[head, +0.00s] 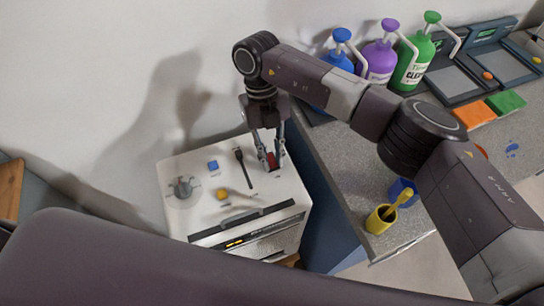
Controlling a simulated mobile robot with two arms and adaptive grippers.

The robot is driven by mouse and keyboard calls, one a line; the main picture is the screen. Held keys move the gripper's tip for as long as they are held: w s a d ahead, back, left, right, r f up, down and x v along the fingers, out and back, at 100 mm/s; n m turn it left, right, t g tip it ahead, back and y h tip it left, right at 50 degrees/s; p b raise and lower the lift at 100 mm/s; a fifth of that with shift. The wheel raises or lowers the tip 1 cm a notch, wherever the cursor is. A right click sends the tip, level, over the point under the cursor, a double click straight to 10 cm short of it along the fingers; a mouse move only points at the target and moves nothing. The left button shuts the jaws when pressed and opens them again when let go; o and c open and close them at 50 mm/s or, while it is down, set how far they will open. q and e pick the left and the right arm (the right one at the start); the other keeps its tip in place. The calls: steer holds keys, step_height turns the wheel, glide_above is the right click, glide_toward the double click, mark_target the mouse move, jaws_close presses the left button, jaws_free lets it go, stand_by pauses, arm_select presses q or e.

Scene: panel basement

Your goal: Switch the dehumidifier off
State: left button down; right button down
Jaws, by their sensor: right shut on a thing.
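The dehumidifier (205,205) is a white box at the lower middle of the head view, with controls on its top. A red control (272,160) sits at the back right of the top. My right gripper (269,162) points down there, its fingers shut around the red control and partly hiding it. Also on the top are a blue square button (213,165), a black lever (243,167), a grey knob (184,187) and a yellow-tipped lever (234,193). My left gripper is out of view.
A grey counter (345,165) stands right of the dehumidifier. It holds blue, purple and green pump bottles (414,58), a yellow cup (381,219), a blue cup (402,191), orange and green pads (476,112) and dark scale-like devices (455,80). A wall is behind.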

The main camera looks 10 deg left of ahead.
steer(key=c, duration=1.8)
jaws_free()
steer(key=shift+r, duration=0.15)
steer(key=v, duration=1.1)
steer(key=shift+r, duration=0.4)
steer(key=shift+w, duration=0.2)
